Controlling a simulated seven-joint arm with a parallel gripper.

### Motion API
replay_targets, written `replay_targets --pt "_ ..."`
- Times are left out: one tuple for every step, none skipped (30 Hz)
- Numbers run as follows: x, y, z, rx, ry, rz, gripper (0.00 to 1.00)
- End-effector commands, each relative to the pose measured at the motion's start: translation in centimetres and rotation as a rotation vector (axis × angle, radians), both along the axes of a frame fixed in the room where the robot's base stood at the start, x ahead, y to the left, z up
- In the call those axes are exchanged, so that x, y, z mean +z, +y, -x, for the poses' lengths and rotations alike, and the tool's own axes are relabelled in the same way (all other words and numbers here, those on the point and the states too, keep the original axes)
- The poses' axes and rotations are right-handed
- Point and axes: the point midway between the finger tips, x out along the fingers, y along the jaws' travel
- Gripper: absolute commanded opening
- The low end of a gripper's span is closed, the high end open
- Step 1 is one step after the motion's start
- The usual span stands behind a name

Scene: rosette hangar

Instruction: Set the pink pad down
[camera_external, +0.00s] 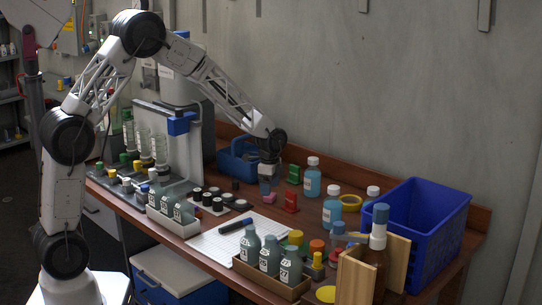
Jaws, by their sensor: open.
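The small pink pad (269,198) lies on the brown table, just below and in front of my gripper. My gripper (267,187) points down from the end of the arm, above the table near the back edge. It is open. The pad looks apart from the fingers, but at this size I cannot tell if one still touches it.
A blue caddy (236,165) stands close behind my gripper. Red (291,202) and green (294,173) blocks and a blue-liquid bottle (312,182) stand to its right. A white sheet (212,243) with a dark marker (235,225) lies in front. A blue crate (455,232) fills the right end.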

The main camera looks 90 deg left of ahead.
Motion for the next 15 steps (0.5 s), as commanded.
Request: replay_targets --pt "0.9 0.0 0.0 0.000 -0.002 -0.001 0.77" --pt "1.4 0.0 0.0 0.000 -0.003 -0.002 0.77" --pt "2.0 0.0 0.0 0.000 -0.002 -0.001 0.77" --pt "2.5 0.0 0.0 0.000 -0.002 -0.001 0.77" --pt "2.9 0.0 0.0 0.000 -0.001 -0.001 0.77" --pt "3.6 0.0 0.0 0.000 -0.002 -0.001 0.77" --pt "4.1 0.0 0.0 0.000 -0.003 -0.002 0.77" --pt "4.6 0.0 0.0 0.000 -0.002 -0.001 0.77" --pt "5.2 0.0 0.0 0.000 -0.002 -0.001 0.77" --pt "5.6 0.0 0.0 0.000 -0.002 -0.001 0.77" --pt "6.0 0.0 0.0 0.000 -0.002 -0.001 0.77" --pt "6.6 0.0 0.0 0.000 -0.002 -0.001 0.77" --pt "6.9 0.0 0.0 0.000 -0.001 -0.001 0.77" --pt "7.2 0.0 0.0 0.000 -0.001 -0.001 0.77" --pt "7.6 0.0 0.0 0.000 -0.002 -0.001 0.77"
